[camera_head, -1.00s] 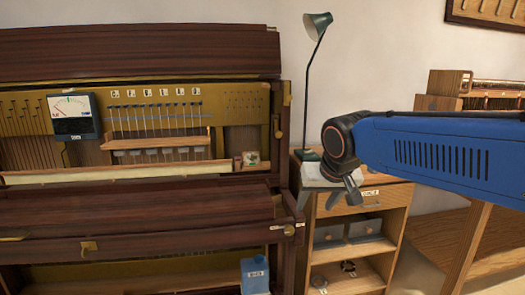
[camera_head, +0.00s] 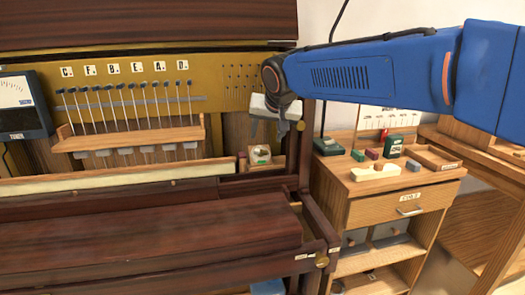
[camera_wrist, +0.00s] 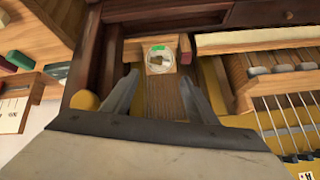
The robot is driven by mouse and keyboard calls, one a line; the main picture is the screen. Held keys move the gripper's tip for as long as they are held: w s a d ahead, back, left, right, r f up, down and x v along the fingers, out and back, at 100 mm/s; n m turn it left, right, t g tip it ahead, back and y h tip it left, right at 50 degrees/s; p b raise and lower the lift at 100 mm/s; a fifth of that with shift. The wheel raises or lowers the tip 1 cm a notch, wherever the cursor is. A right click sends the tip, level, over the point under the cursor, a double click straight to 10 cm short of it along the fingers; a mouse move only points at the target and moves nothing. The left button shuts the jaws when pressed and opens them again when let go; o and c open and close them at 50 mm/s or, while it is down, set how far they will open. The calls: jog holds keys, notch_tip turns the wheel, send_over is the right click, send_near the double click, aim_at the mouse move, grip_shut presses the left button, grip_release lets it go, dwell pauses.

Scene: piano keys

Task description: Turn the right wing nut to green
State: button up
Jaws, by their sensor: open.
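A round pale dial (camera_head: 260,154) with a green mark sits on a small wooden block at the right end of the piano's inner shelf. In the wrist view the dial (camera_wrist: 160,58) shows a green patch at its upper edge and a small brown piece across its middle, apparently the wing nut (camera_wrist: 157,61). My gripper (camera_head: 268,130) is above and close to the dial in the head view. In the wrist view my gripper (camera_wrist: 158,92) is open and empty, its fingers pointing toward the dial with a gap left between. I see no second such dial.
The tuning pins and hammer rack (camera_head: 130,138) stand left. A cabinet (camera_head: 390,185) with small boxes stands right.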

aim_at(262, 151)
jog(key=shift+x, duration=2.9)
jog(key=shift+x, duration=3.25)
jog(key=shift+s+d+r, duration=0.15)
jog(key=shift+s+r, duration=0.2)
jog(key=shift+r, duration=0.1)
jog(key=shift+c, duration=0.3)
jog(key=c, duration=0.8)
